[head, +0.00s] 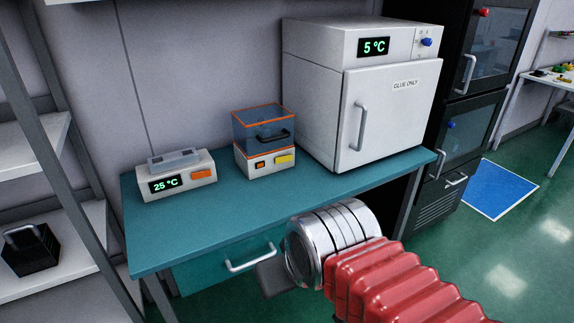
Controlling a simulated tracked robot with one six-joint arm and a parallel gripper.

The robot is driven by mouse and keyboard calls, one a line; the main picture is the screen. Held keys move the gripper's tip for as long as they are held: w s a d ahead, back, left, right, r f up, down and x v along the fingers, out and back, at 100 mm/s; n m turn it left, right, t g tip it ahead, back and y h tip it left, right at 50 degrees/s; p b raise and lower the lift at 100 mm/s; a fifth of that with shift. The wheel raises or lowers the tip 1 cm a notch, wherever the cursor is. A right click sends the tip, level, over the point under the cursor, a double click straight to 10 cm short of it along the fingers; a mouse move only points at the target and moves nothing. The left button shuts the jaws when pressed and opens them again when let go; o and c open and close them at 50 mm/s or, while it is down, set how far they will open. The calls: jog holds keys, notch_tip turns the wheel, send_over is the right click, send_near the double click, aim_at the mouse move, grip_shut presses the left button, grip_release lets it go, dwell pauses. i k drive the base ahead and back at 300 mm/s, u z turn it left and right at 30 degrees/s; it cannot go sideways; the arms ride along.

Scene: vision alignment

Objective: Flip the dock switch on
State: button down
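No label marks the dock, so I cannot tell for sure which device carries its switch. A white device (178,178) at the table's left has a 25 °C display, an orange button (202,174) and a grey piece on top. Right of it, a white base (266,162) has a small dark-and-orange switch (260,165) and a yellow button (284,158). A clear blue box (263,125) with orange edges and a dark handle sits on that base. My gripper (272,279) is a dark shape before the table's front, apart from both devices; its fingers are mostly hidden.
A white "GLUE ONLY" cabinet (388,115) reading 5 °C stands on the teal table (215,222), right of the devices. A drawer with a handle (253,258) is under the tabletop. Shelves (50,135) stand left, dark cabinets (468,140) right. The tabletop's front strip is clear.

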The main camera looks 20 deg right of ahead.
aim_at(289, 157)
jog(key=z, duration=0.05)
jog(key=i, duration=1)
jog(key=u, duration=0.05)
